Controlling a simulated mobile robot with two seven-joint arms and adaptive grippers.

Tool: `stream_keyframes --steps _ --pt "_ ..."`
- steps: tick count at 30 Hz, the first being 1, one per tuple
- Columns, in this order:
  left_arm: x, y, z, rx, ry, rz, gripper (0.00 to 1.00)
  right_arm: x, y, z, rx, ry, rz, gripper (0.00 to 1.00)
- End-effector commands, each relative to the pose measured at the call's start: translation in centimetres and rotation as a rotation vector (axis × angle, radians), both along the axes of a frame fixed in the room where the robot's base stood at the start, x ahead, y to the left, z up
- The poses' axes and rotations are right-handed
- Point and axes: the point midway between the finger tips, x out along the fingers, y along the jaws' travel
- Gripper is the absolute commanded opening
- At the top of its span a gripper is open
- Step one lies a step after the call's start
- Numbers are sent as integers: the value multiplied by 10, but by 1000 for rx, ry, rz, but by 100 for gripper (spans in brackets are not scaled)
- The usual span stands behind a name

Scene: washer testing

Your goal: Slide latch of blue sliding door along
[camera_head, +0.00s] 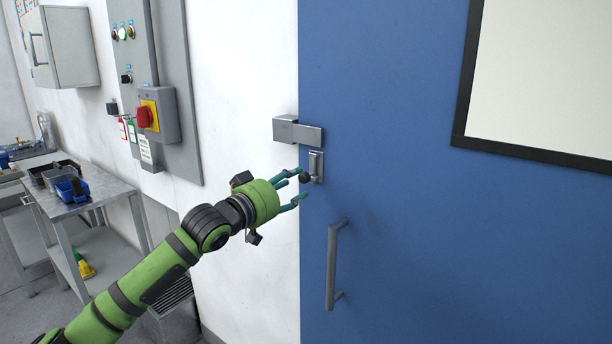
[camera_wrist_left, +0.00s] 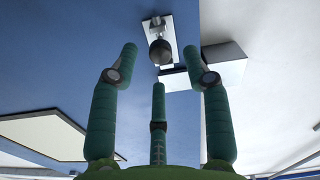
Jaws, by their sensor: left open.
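The blue sliding door (camera_head: 400,220) fills the right half of the head view. Its latch (camera_head: 317,164) is a small metal plate with a dark round knob (camera_head: 304,177), near the door's left edge. In the left wrist view the latch plate (camera_wrist_left: 155,22) and the dark knob (camera_wrist_left: 161,52) show at the top middle. My left gripper (camera_head: 301,187) is open, its green fingers at the knob. In the left wrist view the fingers (camera_wrist_left: 165,65) are spread below and to either side of the knob; I cannot tell whether any touches it. My right gripper is not in view.
A grey metal bracket (camera_head: 298,131) juts out just above the latch. A vertical door handle (camera_head: 332,265) is below it. A control panel with a red switch (camera_head: 146,117) is on the wall at left. A metal table (camera_head: 95,190) with bins stands at far left.

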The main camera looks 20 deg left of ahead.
Motion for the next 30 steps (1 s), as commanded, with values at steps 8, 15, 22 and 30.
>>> stream_keyframes --steps 8,15,22,30 --pt "33 -12 2 -2 1 1 48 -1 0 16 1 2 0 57" --pt "40 -14 0 1 -1 1 48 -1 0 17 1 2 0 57" --pt "40 -14 0 1 -1 1 24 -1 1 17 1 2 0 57" --pt "40 -14 0 1 0 1 0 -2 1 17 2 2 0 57"
